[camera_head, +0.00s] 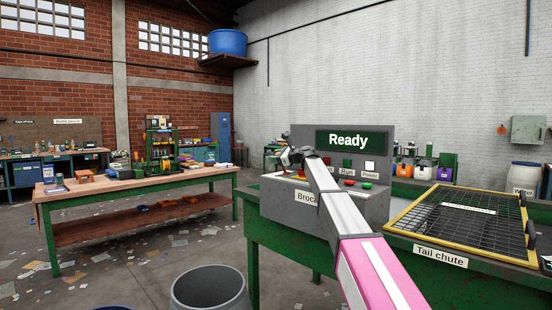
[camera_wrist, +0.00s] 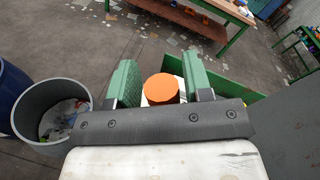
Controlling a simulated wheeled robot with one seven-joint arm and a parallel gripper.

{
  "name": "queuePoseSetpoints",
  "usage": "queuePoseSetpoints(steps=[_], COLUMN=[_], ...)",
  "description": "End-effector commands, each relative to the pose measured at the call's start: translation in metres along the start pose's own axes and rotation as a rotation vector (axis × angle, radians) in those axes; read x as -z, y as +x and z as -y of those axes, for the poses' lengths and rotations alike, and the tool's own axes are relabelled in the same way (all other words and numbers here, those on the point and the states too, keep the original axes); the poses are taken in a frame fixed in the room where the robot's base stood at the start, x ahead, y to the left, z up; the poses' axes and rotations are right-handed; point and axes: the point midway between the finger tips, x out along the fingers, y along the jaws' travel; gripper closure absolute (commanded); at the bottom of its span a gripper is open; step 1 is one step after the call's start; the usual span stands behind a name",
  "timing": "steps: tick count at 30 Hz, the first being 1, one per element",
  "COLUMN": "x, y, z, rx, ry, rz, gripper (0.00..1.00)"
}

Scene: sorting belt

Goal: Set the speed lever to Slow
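The grey control console (camera_head: 345,205) carries a lit screen (camera_head: 348,140) reading "Ready". My gripper (camera_head: 291,158) is over the left part of the console's top, and my arm crosses in front of it. In the wrist view my gripper (camera_wrist: 160,88) has its two green fingers apart, with a round orange knob (camera_wrist: 162,88) between them. Narrow gaps seem to show on both sides of the knob. I cannot tell that this knob is the speed lever's. The lever's shaft, its setting and any Slow mark are hidden or too small to read.
Red (camera_head: 348,182) and green (camera_head: 366,185) buttons sit right of my arm, near Run and Power labels. A yellow-framed grate (camera_head: 408,216) marked Tail chute lies to the right. A grey bin (camera_head: 209,290) stands on the floor. A wooden workbench (camera_head: 130,186) is at the left.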

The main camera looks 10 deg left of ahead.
Motion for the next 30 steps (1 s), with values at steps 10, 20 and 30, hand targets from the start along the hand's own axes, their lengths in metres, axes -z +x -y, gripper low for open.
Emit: queuePoseSetpoints(steps=[10, 20, 30], x=[0.0, 0.0, 0.0], y=[-0.001, -0.034, -0.096], z=[0.001, -0.001, -0.001], rx=[0.003, 0.004, 0.004], ry=[0.004, 0.005, 0.003], rz=[0.001, 0.001, 0.001], gripper=[0.47, 0.47, 0.47])
